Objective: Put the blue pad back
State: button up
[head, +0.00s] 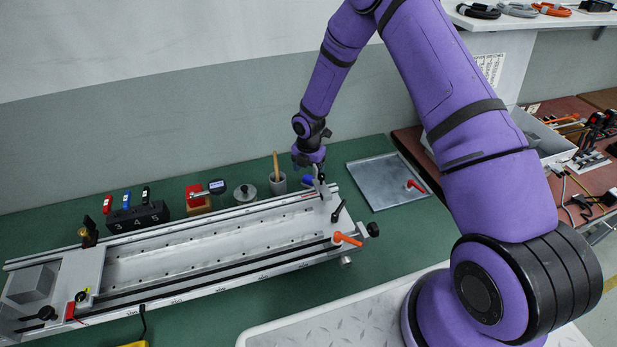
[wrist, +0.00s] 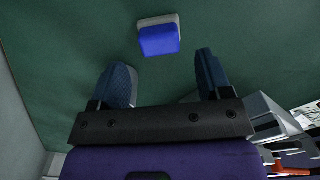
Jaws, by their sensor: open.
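The blue pad (wrist: 160,40) shows in the wrist view with a pale grey edge or backing along its top and side. It lies on the green surface, just past the fingertips and between their lines. In the head view a small blue patch (head: 307,180), probably the same pad, shows beside the gripper. My gripper (wrist: 163,60) is open and empty, its two fingers spread apart. In the head view my gripper (head: 320,184) is over the far right end of the long metal rail fixture (head: 200,255), partly hiding what is behind it.
A grey cup with a wooden handle (head: 278,184) and a round metal weight (head: 245,193) stand left of the gripper. A metal tray (head: 375,181) with an orange-handled lever lies right. A numbered black block (head: 138,217) stands farther left. The grey wall is close behind.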

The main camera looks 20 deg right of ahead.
notch_tip(320, 180, up, 8)
jog(key=shift+f, duration=0.15)
notch_tip(320, 180, up, 16)
jog(key=m+t+h, duration=0.1)
jog(key=m, duration=0.5)
send_over(309, 178)
jog(key=s+d, duration=0.3)
jog(key=s+d+r+m+t, duration=0.1)
jog(key=s+r+m, duration=0.25)
jog(key=r, duration=0.35)
jog(key=s+d+r+m, duration=0.1)
jog(key=s+r+m, duration=0.2)
jog(key=s+r, duration=0.3)
jog(key=s+r+m+t, duration=0.1)
jog(key=s+r+m, duration=0.3)
jog(key=s, duration=0.4)
jog(key=s+d+r+m+t, duration=0.1)
jog(key=s+r+m, duration=0.3)
jog(key=s, duration=0.5)
jog(key=s+d+r+m+t+y, duration=0.1)
jog(key=s+r+m, duration=0.3)
jog(key=s+m, duration=0.2)
jog(key=shift+s+r, duration=0.25)
jog(key=shift+s, duration=0.95)
jog(key=shift+m, duration=0.25)
